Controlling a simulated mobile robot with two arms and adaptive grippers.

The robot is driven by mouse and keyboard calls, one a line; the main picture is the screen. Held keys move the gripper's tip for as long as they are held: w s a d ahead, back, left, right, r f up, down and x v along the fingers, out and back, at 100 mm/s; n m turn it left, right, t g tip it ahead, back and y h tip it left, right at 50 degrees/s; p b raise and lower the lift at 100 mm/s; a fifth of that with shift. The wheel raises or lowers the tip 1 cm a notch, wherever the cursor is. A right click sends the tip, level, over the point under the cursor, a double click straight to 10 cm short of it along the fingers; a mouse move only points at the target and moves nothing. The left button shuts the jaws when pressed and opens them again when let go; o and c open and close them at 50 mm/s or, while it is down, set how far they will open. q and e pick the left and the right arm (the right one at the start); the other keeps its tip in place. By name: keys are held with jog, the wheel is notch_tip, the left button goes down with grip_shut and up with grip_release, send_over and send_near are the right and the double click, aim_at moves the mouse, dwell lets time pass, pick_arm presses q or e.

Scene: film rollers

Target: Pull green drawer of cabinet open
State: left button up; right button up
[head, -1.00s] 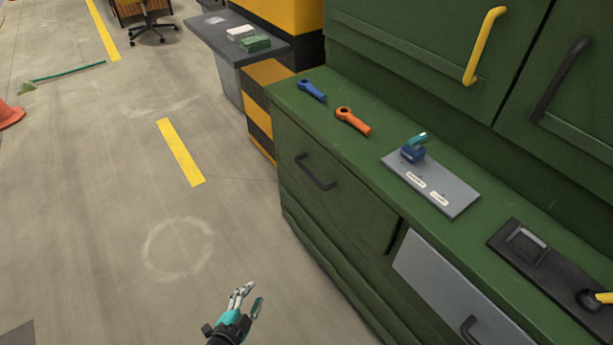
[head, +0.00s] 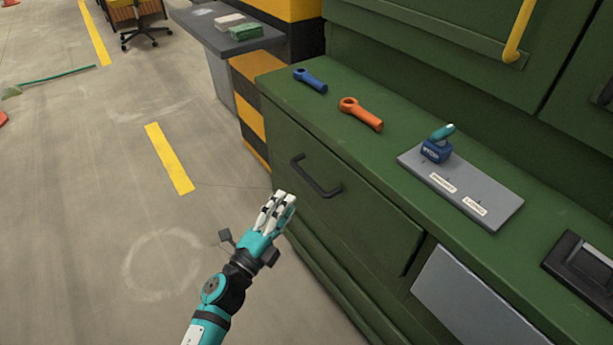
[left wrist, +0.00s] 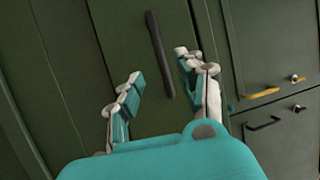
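The green drawer (head: 335,205) of the cabinet is closed, its front flush with the cabinet face. Its black bar handle (head: 316,176) is on the upper part of the front. My left gripper (head: 278,205) is a little left of and below the handle, apart from it. In the left wrist view the handle (left wrist: 160,55) lies ahead, between and beyond the spread fingers of my left gripper (left wrist: 160,80). The fingers are open and hold nothing. My right gripper is not in view.
On the green countertop lie a blue wrench-like tool (head: 310,80), an orange one (head: 361,114) and a grey plate (head: 465,190) with a blue block. A grey drawer front (head: 470,300) is at right of the green one.

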aim_at(306, 175)
pick_arm(q)
jog(key=x, duration=0.9)
jog(key=shift+w+d, duration=0.15)
jog(key=shift+w, duration=0.1)
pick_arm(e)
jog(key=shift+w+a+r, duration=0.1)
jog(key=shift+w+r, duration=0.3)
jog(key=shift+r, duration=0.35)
pick_arm(q)
jog(key=shift+c, duration=0.4)
grip_shut()
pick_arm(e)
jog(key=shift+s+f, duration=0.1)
